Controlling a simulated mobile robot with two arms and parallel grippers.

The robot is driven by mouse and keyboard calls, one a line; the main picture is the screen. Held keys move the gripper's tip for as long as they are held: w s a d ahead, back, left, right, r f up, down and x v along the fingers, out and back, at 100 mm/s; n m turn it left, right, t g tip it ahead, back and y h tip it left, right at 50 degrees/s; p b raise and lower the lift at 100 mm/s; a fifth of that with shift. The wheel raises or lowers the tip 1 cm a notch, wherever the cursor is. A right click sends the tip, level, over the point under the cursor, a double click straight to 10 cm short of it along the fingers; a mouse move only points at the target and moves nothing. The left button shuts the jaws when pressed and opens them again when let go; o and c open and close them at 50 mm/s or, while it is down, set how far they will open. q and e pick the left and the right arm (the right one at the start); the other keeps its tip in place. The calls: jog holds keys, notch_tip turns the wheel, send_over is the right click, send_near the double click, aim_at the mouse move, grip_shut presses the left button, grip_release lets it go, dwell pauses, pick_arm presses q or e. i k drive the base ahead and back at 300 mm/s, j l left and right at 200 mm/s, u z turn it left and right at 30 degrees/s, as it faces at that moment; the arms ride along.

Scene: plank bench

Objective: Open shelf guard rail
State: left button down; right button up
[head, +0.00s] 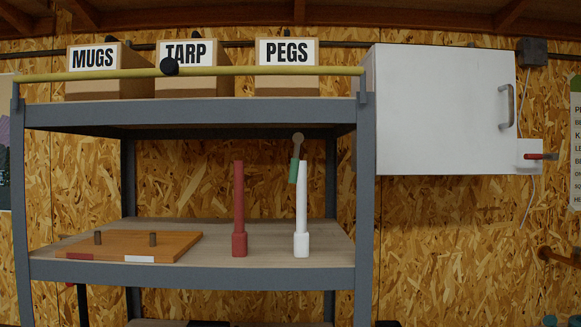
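A yellow guard rail (225,72) runs across the front of the top shelf (200,112), from the left post to the right post. A round black knob (169,66) sits on it left of the middle. The rail's right end rests at a grey bracket (363,88) on the right post, and its left end is at a bracket (17,97) on the left post. Whether it is latched cannot be told. Neither of my grippers is in view.
Boxes labelled MUGS (105,85), TARP (195,85) and PEGS (287,82) stand behind the rail. The lower shelf holds a wooden board (130,240), a red stick (239,210) and a white stick (302,210). A white cabinet (445,110) hangs at right.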

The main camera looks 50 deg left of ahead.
aim_at(169, 67)
jog(key=u, duration=1.5)
